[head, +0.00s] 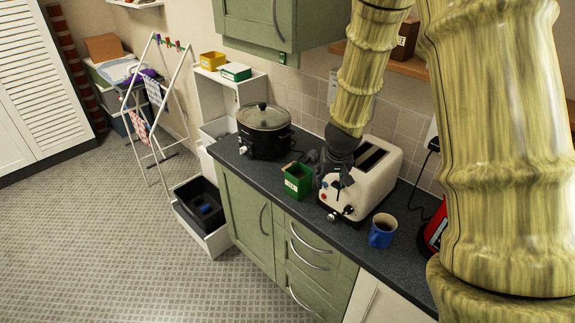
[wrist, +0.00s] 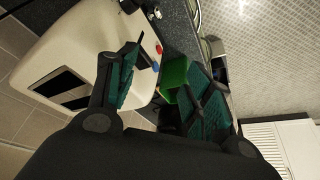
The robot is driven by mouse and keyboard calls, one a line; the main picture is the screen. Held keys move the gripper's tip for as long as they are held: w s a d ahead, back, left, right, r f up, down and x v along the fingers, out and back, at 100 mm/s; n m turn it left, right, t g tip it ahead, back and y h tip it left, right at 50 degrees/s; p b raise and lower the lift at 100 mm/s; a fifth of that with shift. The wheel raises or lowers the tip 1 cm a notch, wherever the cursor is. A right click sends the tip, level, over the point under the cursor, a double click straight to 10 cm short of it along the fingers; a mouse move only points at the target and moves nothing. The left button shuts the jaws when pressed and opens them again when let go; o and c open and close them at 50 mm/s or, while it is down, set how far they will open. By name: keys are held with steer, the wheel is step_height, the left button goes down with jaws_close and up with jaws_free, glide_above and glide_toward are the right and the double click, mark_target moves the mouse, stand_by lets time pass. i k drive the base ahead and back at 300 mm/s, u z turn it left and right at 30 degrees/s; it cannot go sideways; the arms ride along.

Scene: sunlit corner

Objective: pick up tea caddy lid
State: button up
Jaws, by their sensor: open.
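I cannot make out a separate lid. Nothing is visibly held.
The cream toaster (head: 366,178) is close to my gripper; it also fills the left of the wrist view (wrist: 80,50). A blue mug (head: 382,231) stands near the counter's front edge. A black slow cooker (head: 264,130) is further left. Bare counter lies between cooker and caddy.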

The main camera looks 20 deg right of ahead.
mark_target(297, 177)
steer(key=i, duration=0.9)
steer(key=z, duration=0.05)
